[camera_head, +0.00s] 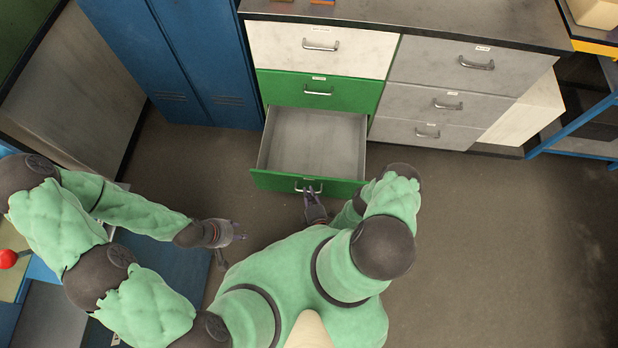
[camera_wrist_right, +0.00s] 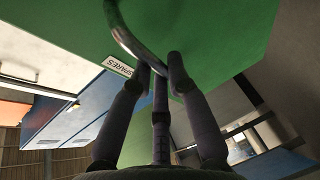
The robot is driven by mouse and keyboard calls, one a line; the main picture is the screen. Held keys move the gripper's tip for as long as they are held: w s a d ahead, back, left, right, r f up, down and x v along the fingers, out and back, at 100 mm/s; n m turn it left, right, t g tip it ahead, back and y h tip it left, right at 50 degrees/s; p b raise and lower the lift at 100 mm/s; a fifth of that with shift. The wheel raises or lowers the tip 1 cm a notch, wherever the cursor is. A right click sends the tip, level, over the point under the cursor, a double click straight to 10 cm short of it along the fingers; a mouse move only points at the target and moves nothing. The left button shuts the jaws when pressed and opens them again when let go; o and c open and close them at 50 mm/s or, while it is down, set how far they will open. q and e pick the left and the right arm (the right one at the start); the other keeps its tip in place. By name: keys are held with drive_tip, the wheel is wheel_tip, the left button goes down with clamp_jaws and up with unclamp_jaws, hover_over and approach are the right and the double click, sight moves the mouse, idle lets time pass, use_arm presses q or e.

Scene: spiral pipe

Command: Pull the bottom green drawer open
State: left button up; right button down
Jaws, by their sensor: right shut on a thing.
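The bottom green drawer (camera_head: 270,181) is pulled out from the cabinet in the head view, and its empty grey inside shows. Its curved metal handle (camera_wrist_right: 132,36) is on the green front, beside a "SPARES" label, in the right wrist view. My right gripper (camera_head: 310,191) is at this handle, its fingers shut around it; the fingers (camera_wrist_right: 160,75) also show in the right wrist view. My left gripper (camera_head: 238,232) hangs apart from the drawer to the left, touching nothing that I can see; its finger opening is too small to judge.
Above is a closed green drawer (camera_head: 325,93) under a white one (camera_head: 320,48). Grey drawers (camera_head: 430,103) stand to the right. A blue locker (camera_head: 190,60) stands left of the cabinet. The floor (camera_head: 480,230) to the right is clear.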

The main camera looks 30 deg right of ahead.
drive_tip(key=c, duration=1.2)
unclamp_jaws()
drive_tip(key=shift+v, duration=6)
